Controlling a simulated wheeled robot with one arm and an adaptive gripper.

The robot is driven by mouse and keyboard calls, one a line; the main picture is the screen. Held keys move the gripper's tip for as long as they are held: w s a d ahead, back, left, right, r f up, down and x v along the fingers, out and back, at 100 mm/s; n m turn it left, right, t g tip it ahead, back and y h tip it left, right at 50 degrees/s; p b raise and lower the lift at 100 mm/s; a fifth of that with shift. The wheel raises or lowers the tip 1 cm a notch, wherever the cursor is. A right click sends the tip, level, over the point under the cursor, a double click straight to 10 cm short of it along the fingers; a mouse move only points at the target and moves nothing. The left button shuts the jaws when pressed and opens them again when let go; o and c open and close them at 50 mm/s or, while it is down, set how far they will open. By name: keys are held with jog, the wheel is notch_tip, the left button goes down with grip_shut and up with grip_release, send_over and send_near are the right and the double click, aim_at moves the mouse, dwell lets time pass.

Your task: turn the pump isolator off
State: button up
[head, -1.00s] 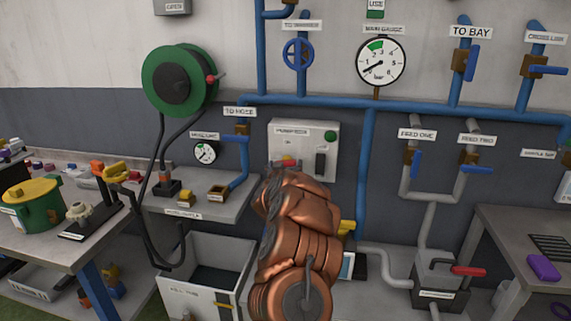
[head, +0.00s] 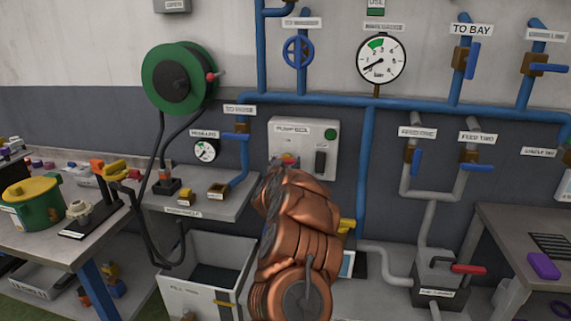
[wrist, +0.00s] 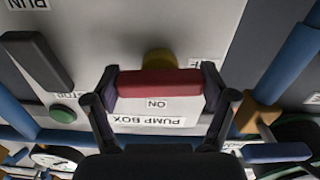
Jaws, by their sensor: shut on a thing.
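The wrist view is upside down and shows the handle lying crosswise, beside the ON label (wrist: 157,104). A partly hidden label (wrist: 205,63) is on the other side. My gripper (wrist: 160,80) is shut on the red handle, one finger at each end. In the head view my copper arm covers the panel's lower left, and the fingers are hard to make out.
A black lever (head: 320,163) and a green button (head: 330,134) sit on the same panel, close to my gripper. A blue pipe (head: 366,165) runs down on the right. A shelf (head: 205,205) and a white tank (head: 207,268) stand to the left.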

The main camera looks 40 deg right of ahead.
jog(key=shift+f+m+b, duration=0.15)
jog(key=shift+m+b, duration=0.35)
jog(key=shift+b, duration=0.15)
jog(key=o, duration=1)
jog(key=shift+a, duration=0.1)
jog(key=v, duration=1.2)
